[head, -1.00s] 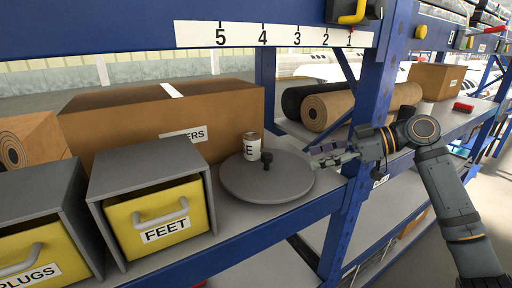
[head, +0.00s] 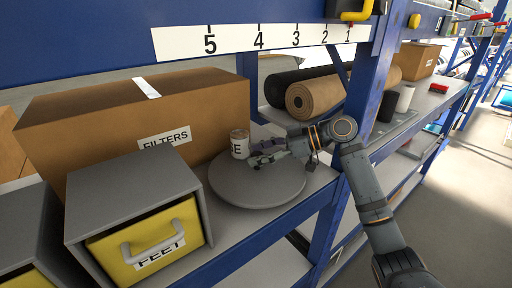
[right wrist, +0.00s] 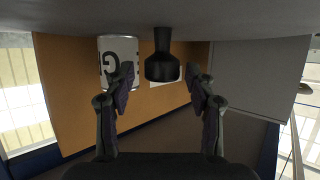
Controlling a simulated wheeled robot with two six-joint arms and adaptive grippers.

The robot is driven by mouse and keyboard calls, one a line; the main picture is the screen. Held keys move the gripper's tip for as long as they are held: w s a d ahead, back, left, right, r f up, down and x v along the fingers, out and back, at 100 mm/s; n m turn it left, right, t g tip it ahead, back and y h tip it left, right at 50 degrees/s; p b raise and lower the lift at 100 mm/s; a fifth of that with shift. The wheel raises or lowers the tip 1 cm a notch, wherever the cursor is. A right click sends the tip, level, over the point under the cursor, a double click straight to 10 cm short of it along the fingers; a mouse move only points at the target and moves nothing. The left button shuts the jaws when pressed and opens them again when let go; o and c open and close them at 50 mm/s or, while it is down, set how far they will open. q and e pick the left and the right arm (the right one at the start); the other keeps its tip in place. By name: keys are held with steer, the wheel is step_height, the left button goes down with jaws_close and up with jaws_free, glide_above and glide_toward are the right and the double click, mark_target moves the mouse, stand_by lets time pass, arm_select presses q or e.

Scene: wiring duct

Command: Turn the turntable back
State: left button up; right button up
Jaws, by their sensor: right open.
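The grey round turntable (head: 255,192) lies on the shelf. A labelled can (head: 239,145) stands on its far side and also shows in the right wrist view (right wrist: 104,62). A dark upright knob (right wrist: 162,58) rises from the turntable; in the head view my gripper hides it. My right gripper (head: 257,156) is over the turntable beside the can. In the right wrist view its two fingers (right wrist: 160,80) are spread, with the knob between and beyond their tips, apart from both. My left gripper is not in view.
A large cardboard box labelled FILTERS (head: 140,120) stands behind. A grey bin with a yellow FEET drawer (head: 150,240) is at the front left. A blue upright (head: 369,105) stands close to my right arm. Brown and dark rolls (head: 315,97) lie behind it.

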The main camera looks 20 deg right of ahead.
steer(key=shift+a, duration=0.3)
steer(key=shift+a+f, duration=0.1)
steer(key=shift+f, duration=0.05)
steer(key=shift+w, duration=0.1)
steer(key=shift+c, duration=0.4)
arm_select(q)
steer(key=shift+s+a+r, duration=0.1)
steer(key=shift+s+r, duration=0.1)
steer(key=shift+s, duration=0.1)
arm_select(e)
jaws_close()
